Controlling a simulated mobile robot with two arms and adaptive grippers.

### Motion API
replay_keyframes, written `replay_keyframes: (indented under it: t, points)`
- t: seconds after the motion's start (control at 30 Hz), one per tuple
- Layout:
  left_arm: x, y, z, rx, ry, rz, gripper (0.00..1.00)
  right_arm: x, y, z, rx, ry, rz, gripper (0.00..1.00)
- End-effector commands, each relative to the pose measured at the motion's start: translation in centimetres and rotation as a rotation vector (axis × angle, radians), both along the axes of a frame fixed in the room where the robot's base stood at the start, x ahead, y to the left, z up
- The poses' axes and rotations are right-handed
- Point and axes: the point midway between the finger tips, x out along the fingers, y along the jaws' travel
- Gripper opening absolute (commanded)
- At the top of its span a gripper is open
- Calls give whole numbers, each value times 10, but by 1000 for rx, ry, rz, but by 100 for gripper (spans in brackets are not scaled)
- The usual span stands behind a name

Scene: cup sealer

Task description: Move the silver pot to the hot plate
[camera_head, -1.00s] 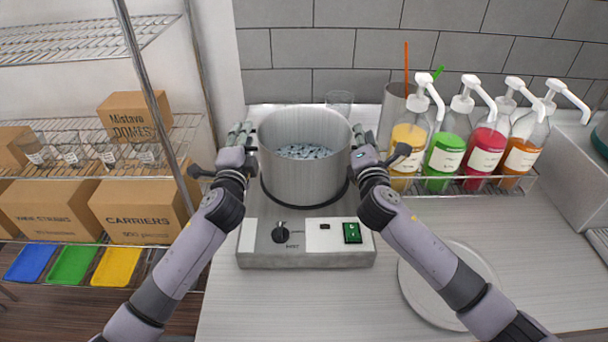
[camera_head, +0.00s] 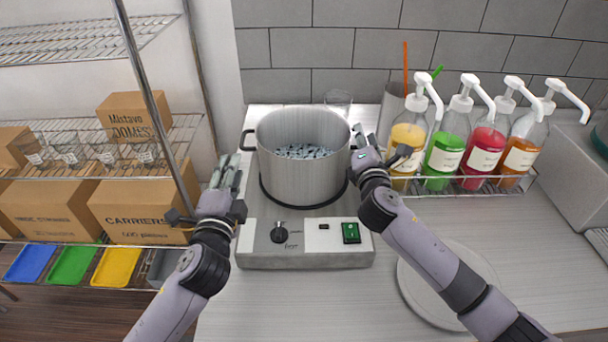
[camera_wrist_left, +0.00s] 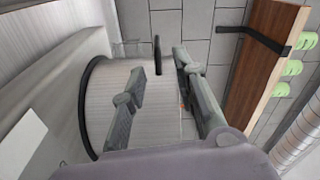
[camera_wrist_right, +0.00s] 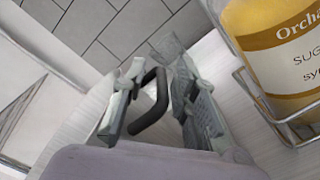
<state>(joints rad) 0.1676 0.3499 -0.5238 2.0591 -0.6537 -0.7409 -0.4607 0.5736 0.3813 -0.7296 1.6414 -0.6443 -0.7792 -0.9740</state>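The silver pot (camera_head: 302,172), with dark pieces inside, stands upright on the hot plate (camera_head: 304,256), within its black ring. Its left black handle (camera_head: 247,141) is free. My left gripper (camera_head: 231,172) is open and empty, left of the pot and below that handle. The left wrist view shows its spread fingers (camera_wrist_left: 160,95) beside the pot (camera_wrist_left: 140,95). My right gripper (camera_head: 361,136) is at the pot's right handle. In the right wrist view, the black handle (camera_wrist_right: 152,104) lies between the right gripper's open fingers (camera_wrist_right: 158,98), with gaps on both sides.
Pump bottles (camera_head: 446,146) stand in a wire rack (camera_head: 470,186) close to the right gripper. A clear glass (camera_head: 339,101) is behind the pot. A round plate (camera_head: 420,293) lies at the front right. A wire shelf with boxes (camera_head: 140,212) is on the left.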

Motion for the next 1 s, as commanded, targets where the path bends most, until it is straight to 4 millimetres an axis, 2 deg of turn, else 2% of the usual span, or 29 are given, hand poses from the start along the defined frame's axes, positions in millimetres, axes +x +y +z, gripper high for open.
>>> replay_keyframes:
  t: [0.17, 0.4, 0.6, 0.8, 1.0]
  points:
    - [0, 0, 0, 0, 0, 1, 28, -22, 0, -1, 0, 1, 2, 27]
    - [0, 0, 0, 0, 0, 0, 28, -70, 1, -2, 0, 3, 1, 27]
    - [0, 0, 0, 0, 0, 0, 28, -103, 2, -1, 1, 1, 2, 27]
    - [0, 0, 0, 0, 0, 0, 28, -117, 2, -1, -1, 1, -1, 27]
    - [0, 0, 0, 0, 0, 0, 28, -118, 2, 0, -1, 1, -1, 27]
